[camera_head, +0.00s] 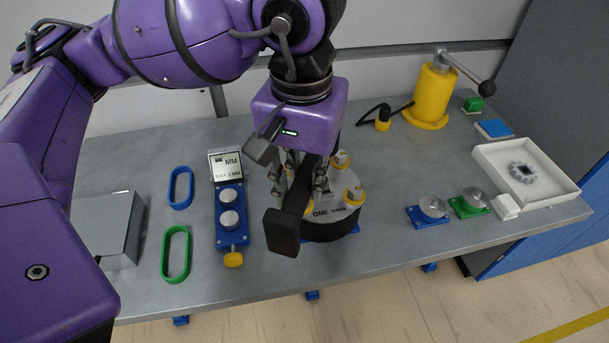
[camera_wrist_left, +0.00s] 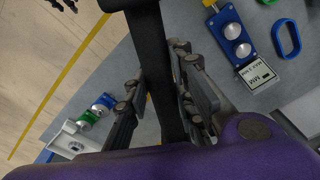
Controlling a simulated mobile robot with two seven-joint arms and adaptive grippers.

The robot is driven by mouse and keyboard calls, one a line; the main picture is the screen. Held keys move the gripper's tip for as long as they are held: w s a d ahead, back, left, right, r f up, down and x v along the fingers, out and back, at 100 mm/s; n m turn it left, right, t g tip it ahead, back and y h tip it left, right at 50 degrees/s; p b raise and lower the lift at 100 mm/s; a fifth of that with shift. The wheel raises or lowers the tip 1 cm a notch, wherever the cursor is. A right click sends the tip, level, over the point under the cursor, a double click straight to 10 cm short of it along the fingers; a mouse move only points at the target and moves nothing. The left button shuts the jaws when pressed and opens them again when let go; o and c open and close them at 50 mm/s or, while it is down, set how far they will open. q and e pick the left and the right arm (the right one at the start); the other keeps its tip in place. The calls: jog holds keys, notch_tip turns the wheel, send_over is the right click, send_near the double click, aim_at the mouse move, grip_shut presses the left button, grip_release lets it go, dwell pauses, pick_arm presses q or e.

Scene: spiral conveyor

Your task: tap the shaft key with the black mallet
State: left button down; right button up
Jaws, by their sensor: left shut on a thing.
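My left gripper (camera_head: 302,192) is shut on the black mallet (camera_head: 283,232), which hangs tilted in front of a round housing (camera_head: 345,214) with yellow-ringed posts and the word "ONE" on its top. The mallet's dark handle (camera_wrist_left: 165,60) runs between the fingers in the left wrist view. The gripper and mallet cover part of the housing's top. I cannot make out the shaft key. Small dark finger-like parts at the upper left edge of the left wrist view look like my right gripper (camera_wrist_left: 62,5), cut off by the frame.
Left of the housing are a blue gauge block (camera_head: 231,213), a blue ring (camera_head: 181,188), a green ring (camera_head: 175,254) and a grey box (camera_head: 122,230). On the right are a yellow lever press (camera_head: 431,95), two knobbed blocks (camera_head: 468,204) and a white tray (camera_head: 553,191).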

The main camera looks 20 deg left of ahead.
pick_arm(q)
jog(key=shift+f, duration=0.1)
jog(key=shift+f+b, duration=0.25)
jog(key=shift+b, duration=0.15)
notch_tip(320, 180, down, 3)
jog(key=shift+r+b, duration=0.15)
jog(key=shift+b, duration=0.7)
pick_arm(e)
jog(key=s+f, duration=0.1)
jog(key=d+f, duration=0.1)
jog(key=shift+s+f, duration=0.4)
jog(key=shift+s+f, duration=0.25)
jog(key=shift+f, duration=0.05)
